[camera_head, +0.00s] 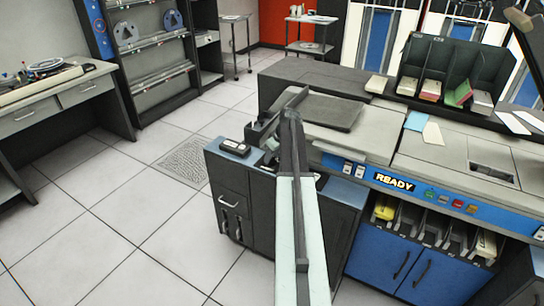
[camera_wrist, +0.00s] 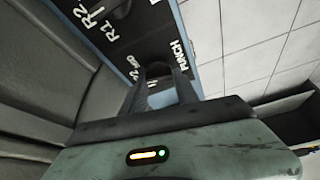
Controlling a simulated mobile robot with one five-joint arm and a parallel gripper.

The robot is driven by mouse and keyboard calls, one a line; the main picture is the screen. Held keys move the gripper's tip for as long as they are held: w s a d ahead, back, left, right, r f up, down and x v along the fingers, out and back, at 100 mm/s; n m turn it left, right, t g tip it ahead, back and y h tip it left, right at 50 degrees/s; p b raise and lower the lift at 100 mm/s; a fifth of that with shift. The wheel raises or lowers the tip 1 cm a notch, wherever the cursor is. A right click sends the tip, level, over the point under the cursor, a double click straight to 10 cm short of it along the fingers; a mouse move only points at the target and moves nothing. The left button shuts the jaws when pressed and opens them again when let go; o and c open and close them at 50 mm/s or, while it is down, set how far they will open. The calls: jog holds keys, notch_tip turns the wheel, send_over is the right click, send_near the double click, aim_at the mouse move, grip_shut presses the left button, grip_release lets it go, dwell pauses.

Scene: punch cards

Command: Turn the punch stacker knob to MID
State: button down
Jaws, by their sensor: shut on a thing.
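The stacker panel (camera_wrist: 150,28) is dark with white labels and a blue edge, at the top of the wrist view. The labels R2, R1 and PUNCH can be read; others are partly hidden by my gripper (camera_wrist: 160,72). My gripper reaches to the panel with its fingers close together, shut on the knob. The knob itself is mostly hidden between the fingertips, so where it points cannot be told. In the head view my arm covers most of the gripper, over the left end of the card machine (camera_head: 340,140).
A dark cabinet (camera_head: 232,200) with a blue top stands left of my arm, with a small dark box (camera_head: 234,147) on it. The machine's READY sign (camera_head: 394,182) and blue cabinet doors (camera_head: 405,265) are to the right. Open tiled floor (camera_head: 120,210) lies to the left.

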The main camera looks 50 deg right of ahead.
jog(key=m+h, duration=0.1)
jog(key=m, duration=0.2)
jog(key=m+h, duration=0.1)
jog(key=m, duration=0.2)
jog(key=shift+a+g, duration=0.1)
jog(key=shift+g, duration=0.2)
dwell(0.4)
jog(key=c, duration=0.9)
grip_release()
jog(key=p+v, duration=0.7)
jog(key=v, duration=0.1)
jog(key=shift+w+a, duration=0.1)
jog(key=shift+f, duration=0.1)
